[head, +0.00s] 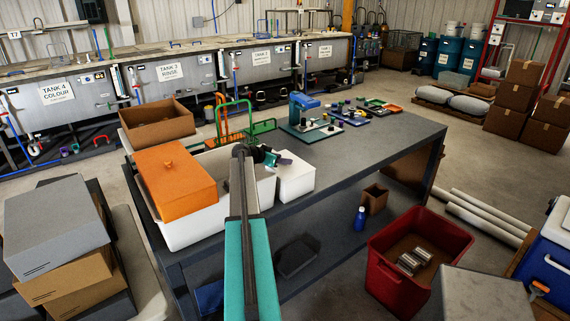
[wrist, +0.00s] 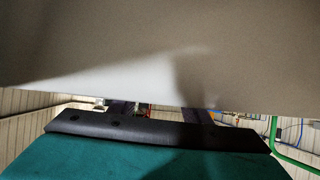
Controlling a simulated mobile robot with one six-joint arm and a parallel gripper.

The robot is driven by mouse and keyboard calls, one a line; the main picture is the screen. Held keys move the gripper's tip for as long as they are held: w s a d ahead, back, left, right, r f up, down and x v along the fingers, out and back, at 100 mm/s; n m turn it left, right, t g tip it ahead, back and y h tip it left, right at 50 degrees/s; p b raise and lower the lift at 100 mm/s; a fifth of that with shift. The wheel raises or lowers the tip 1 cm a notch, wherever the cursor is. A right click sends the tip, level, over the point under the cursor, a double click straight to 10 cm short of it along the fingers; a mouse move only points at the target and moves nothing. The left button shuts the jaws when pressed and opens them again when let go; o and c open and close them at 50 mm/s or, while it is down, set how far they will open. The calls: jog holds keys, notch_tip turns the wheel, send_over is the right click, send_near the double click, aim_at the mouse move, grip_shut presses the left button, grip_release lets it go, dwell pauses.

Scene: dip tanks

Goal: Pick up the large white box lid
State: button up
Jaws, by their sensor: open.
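My gripper (head: 272,158) is open, at the end of my teal arm, close to the smaller white box's upper left edge. In the wrist view a pale surface (wrist: 150,50) fills the upper half, very close. It hides my fingertips, so I cannot tell whether they touch it.
A red bin (head: 420,240) stands at front right. Stacked boxes (head: 62,235) stand at left. The table's right part has free room.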

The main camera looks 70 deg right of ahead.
jog(key=shift+d+f, duration=0.15)
jog(key=shift+d, duration=0.1)
jog(key=shift+s, duration=0.1)
jog(key=shift+c, duration=0.3)
grip_shut()
